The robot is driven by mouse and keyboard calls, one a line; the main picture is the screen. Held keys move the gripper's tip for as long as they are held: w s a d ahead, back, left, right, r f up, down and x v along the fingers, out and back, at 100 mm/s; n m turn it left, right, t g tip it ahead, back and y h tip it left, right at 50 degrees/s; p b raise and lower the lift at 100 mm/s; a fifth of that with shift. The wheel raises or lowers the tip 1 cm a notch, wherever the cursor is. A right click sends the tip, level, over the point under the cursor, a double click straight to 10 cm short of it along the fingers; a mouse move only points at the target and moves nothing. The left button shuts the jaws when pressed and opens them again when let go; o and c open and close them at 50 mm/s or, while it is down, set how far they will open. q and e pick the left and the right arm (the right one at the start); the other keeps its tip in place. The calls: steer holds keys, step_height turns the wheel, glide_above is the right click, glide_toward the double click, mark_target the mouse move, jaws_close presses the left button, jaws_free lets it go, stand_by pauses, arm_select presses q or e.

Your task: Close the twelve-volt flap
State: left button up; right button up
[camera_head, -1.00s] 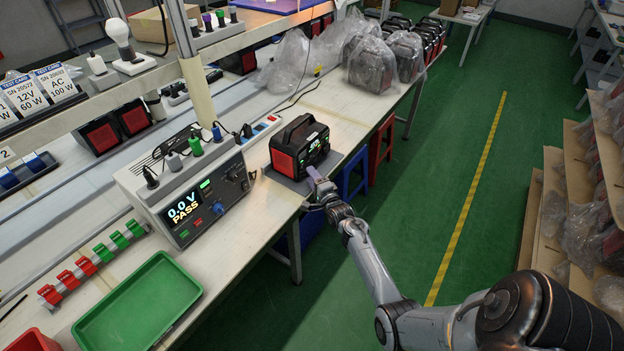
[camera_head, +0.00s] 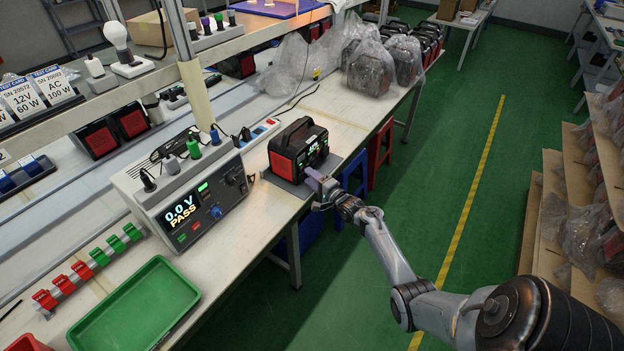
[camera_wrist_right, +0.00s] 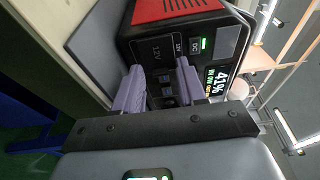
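The power station (camera_head: 298,148) is a black box with red sides and a handle on top, standing on a grey mat at the bench edge. In the right wrist view its front (camera_wrist_right: 225,45) shows a lit display, a green-lit DC button and a dark square panel marked 12V (camera_wrist_right: 157,50). I cannot tell whether this panel is the twelve-volt flap or how it stands. My right gripper (camera_head: 316,180) is at the front of the station. Its two purple fingers (camera_wrist_right: 160,68) are apart, with small ports seen between them. Contact is unclear. My left gripper is not in view.
A tester reading 0.0 V PASS (camera_head: 185,205) stands left of the station. A green tray (camera_head: 135,305) and red and green clips (camera_head: 85,268) lie nearer. Bagged units (camera_head: 375,65) stand behind. Blue and red stools are beside the bench; the green aisle (camera_head: 430,160) is clear.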

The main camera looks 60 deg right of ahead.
steer(key=shift+w, duration=0.1)
steer(key=shift+s, duration=0.3)
steer(key=p+v, duration=0.3)
steer(key=v, duration=0.7)
steer(key=shift+s, duration=0.1)
